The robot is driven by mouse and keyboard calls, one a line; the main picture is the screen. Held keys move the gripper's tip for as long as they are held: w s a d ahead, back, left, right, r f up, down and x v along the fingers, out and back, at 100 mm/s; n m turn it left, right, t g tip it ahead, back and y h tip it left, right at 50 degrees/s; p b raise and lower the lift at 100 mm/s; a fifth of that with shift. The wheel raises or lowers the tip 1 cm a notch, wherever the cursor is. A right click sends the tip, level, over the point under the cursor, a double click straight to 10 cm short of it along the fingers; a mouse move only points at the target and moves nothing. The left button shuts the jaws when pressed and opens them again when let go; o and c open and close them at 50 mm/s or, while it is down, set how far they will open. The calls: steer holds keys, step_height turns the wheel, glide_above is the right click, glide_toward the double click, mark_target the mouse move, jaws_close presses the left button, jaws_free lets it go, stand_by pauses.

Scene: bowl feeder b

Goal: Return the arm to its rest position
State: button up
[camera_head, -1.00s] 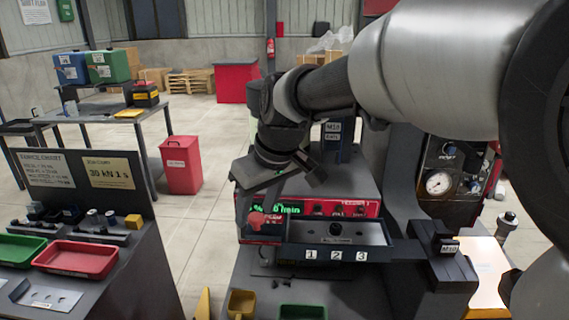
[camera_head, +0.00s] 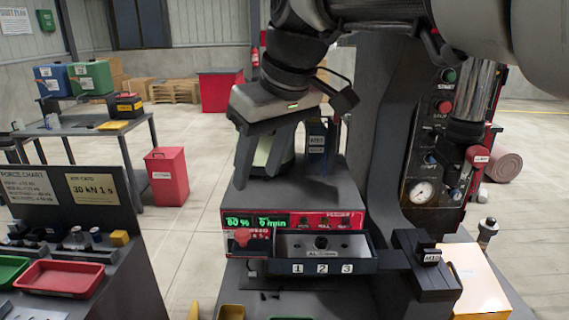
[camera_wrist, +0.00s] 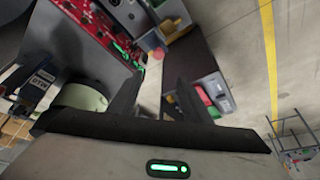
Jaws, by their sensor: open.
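My gripper (camera_head: 258,178) is open and empty. It hangs in the air in front of the bowl feeder, with both fingers pointing down above the feeder's red front panel (camera_head: 292,220). Its fingers also show in the wrist view (camera_wrist: 155,100), apart from each other with nothing between them. A pale green bowl (camera_head: 262,152) is partly hidden behind the fingers; it also shows in the wrist view (camera_wrist: 84,97). Below the panel is a dark tray (camera_head: 372,264) marked 1, 2, 3, holding a metal plate (camera_head: 345,246) with a dark round piece on it.
A red part (camera_head: 243,236) sits at the tray's left end. A black machine with a gauge (camera_head: 422,192) stands at the right. A bench with a red bin (camera_head: 60,278) is at the left. A tall red bin (camera_head: 167,176) stands on the open floor behind.

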steer(key=s+d+f+m+t+h+p, duration=0.1)
steer(key=s+d+f+m+p, duration=0.2)
steer(key=s+d, duration=0.3)
steer(key=s+d+f+m+t+h+p, duration=0.1)
steer(key=s+d+m, duration=0.5)
steer(key=d, duration=0.7)
step_height(320, 180, down, 2)
steer(key=s+h+p, duration=0.1)
steer(key=p, duration=0.2)
steer(key=shift+s+f, duration=0.15)
